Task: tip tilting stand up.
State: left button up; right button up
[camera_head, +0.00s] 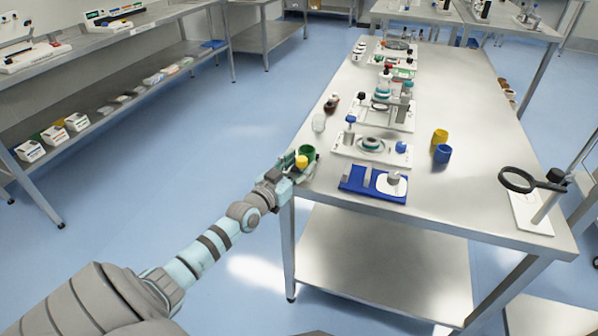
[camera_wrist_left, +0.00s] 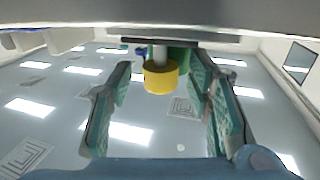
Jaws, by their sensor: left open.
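A blue stand (camera_head: 358,184) with raised parts and a white round piece (camera_head: 391,183) lies near the front left edge of the table; I cannot tell whether it is the tilting stand. My left gripper (camera_head: 303,165) is at the table's left edge, to the left of the blue stand. In the left wrist view my left gripper (camera_wrist_left: 165,100) is open. A yellow cylinder (camera_wrist_left: 160,78) on a grey shaft shows between and beyond its fingers, with a green part behind. In the head view the yellow piece (camera_head: 301,161) and green cup (camera_head: 307,151) are at the gripper. My right gripper is out of view.
Behind the blue stand is a white plate with a round dish (camera_head: 371,144). Yellow (camera_head: 440,136) and blue (camera_head: 442,154) cups stand to the right. A magnifier (camera_head: 517,179) is at the far right.

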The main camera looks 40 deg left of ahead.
pick_arm(q)
jog(key=shift+r, duration=0.1)
grip_shut()
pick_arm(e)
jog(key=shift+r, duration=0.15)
